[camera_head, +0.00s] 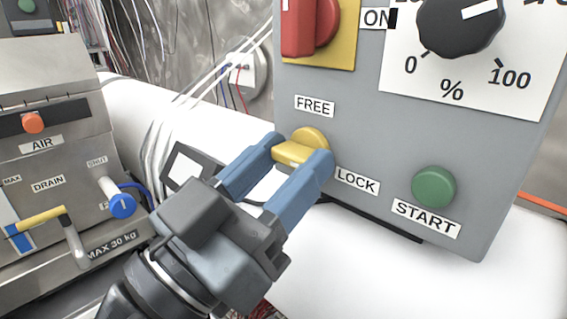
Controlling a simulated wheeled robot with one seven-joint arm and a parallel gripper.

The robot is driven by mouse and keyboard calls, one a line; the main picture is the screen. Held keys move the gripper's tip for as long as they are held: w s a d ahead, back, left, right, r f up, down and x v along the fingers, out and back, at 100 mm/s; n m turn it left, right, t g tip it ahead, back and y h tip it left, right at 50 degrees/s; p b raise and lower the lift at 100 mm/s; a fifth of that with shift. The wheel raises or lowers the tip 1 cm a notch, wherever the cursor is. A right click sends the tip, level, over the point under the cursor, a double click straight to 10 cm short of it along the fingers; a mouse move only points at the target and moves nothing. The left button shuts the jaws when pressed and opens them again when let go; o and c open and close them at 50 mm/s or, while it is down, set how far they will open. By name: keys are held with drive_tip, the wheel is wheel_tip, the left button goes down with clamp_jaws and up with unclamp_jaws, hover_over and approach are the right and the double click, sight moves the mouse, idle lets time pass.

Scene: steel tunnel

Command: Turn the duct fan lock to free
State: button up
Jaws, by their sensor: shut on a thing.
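The duct fan lock is a yellow knob (301,146) low on the left side of a grey control box (385,135). A FREE label (314,106) sits above it and a LOCK label (357,181) sits to its lower right. My gripper (302,154) is shut on the knob's grip bar, one blue finger on the left and one on the right. The fingers hide part of the knob. The bar lies roughly level in the picture; I cannot tell exactly which label it points to.
The same box carries a green START button (433,187), a black percent dial (460,24) and a red switch (310,26). A metal cabinet (50,160) with a blue-tipped valve stands at the left. A white duct (420,275) runs below the box.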

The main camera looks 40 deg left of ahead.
drive_tip(key=c, duration=0.3)
drive_tip(key=shift+c, duration=0.2)
